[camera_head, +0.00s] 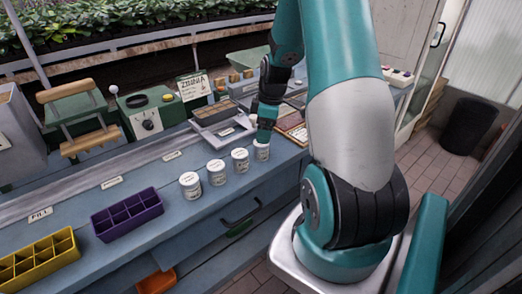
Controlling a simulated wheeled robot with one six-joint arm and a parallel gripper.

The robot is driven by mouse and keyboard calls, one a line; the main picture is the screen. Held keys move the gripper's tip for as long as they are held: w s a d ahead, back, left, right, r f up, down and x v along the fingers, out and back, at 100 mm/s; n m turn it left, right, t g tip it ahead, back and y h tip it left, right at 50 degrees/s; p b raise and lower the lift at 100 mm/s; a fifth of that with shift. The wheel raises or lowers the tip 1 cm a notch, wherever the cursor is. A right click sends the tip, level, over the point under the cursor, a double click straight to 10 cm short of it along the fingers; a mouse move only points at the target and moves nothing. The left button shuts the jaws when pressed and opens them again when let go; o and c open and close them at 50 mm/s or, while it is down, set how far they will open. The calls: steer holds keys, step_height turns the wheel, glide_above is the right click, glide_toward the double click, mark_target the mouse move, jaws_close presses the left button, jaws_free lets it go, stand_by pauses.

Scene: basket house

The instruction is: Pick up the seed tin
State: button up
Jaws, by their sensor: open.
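Several small white tins with dark print stand upright in a slanting row near the front edge of the blue bench. From left to right they include one tin (190,186), a second (217,174), a third (240,160) and the rightmost tin (261,151). The print is too small to read, so I cannot tell which seed each holds. My gripper (264,139) points down right at the top of the rightmost tin and is open. Its fingers hide part of that tin's top. I cannot tell whether they touch it.
A purple divided tray (128,228) and a yellow divided tray (38,277) sit left on the bench. A grey tray (222,131) and a sign reading ZINNIA (194,87) stand behind the tins. A green machine (147,120) is further left. Bare bench lies between the purple tray and tins.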

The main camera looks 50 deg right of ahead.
mark_target(261, 146)
steer(key=f, duration=0.4)
steer(key=w+f, duration=0.1)
steer(key=f, duration=0.1)
steer(key=shift+a+f+p, duration=0.3)
steer(key=shift+a+f, duration=0.05)
steer(key=shift+f, duration=0.05)
steer(key=c, duration=1)
